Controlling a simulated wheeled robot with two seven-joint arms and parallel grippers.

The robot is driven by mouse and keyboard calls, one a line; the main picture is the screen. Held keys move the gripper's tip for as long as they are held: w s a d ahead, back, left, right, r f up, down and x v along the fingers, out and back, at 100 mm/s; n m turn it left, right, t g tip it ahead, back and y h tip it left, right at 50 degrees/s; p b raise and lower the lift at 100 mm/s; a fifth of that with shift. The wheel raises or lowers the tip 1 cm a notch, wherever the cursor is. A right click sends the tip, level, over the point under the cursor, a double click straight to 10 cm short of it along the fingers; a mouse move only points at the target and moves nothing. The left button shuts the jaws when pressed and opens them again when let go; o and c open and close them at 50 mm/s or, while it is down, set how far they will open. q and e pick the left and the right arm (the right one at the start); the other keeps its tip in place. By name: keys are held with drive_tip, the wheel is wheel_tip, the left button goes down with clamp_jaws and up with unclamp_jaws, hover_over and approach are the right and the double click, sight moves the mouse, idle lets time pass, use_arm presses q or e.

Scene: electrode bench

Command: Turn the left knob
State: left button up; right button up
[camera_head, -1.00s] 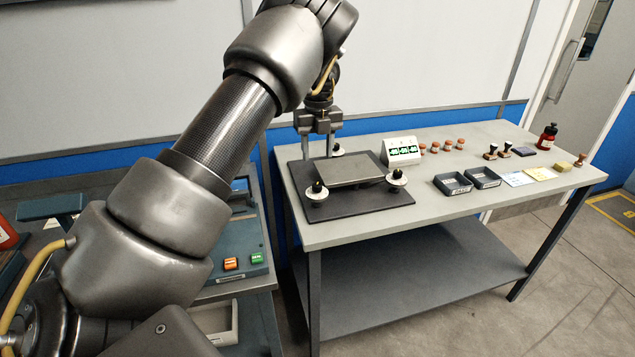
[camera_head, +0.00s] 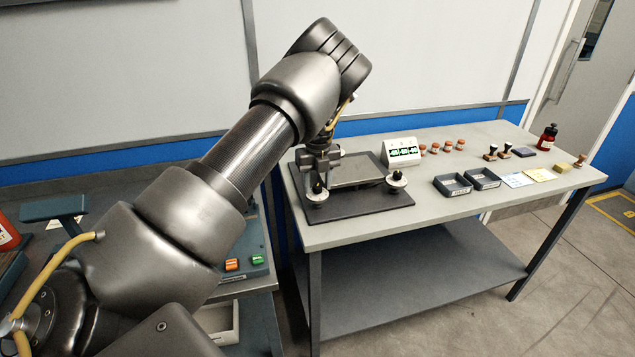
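The left knob (camera_head: 317,195) is a white dial with a dark top at the front left corner of a dark base plate (camera_head: 355,209). My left gripper (camera_head: 317,177) points down directly over it, with its fingers apart on either side of the knob's top. I cannot tell whether they touch it. A similar right knob (camera_head: 396,180) stands on the plate's right side. A flat grey platform (camera_head: 358,171) lies between them, partly hidden by the gripper. My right gripper is not in view.
A white box with a green display (camera_head: 401,151) stands behind the plate. Several orange-topped pieces, two dark trays (camera_head: 453,185) and a red bottle (camera_head: 548,136) are to the right. A side bench with a blue-grey device (camera_head: 245,262) is at left.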

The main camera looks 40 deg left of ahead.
use_arm(q)
drive_tip(key=c, duration=0.8)
drive_tip(key=shift+c, duration=0.2)
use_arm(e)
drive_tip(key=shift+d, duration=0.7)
